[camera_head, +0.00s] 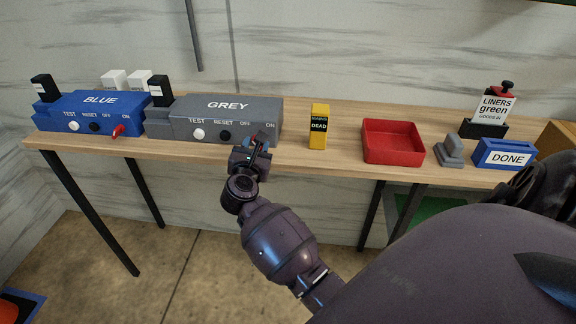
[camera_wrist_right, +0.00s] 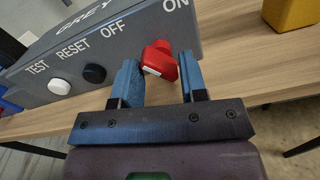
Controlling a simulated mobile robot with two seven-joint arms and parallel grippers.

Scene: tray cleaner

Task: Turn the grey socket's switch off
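The grey socket box (camera_head: 227,116) stands on the bench, labelled TEST, RESET, OFF and ON. In the right wrist view its front (camera_wrist_right: 120,50) carries a red switch lever (camera_wrist_right: 158,60) between the OFF and ON labels. My right gripper (camera_head: 256,143) is at the right end of that front. In the right wrist view my right gripper (camera_wrist_right: 160,78) is open, with one blue finger on each side of the red lever. I cannot tell whether a finger touches it. In the head view the gripper mostly hides the lever. My left gripper is not in view.
The blue socket box (camera_head: 92,110), with its own red lever (camera_head: 118,130), stands to the left. A white TEST button (camera_wrist_right: 59,86) and black RESET button (camera_wrist_right: 94,73) are beside OFF. A yellow DEAD block (camera_head: 319,125) and red tray (camera_head: 393,142) are to the right.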

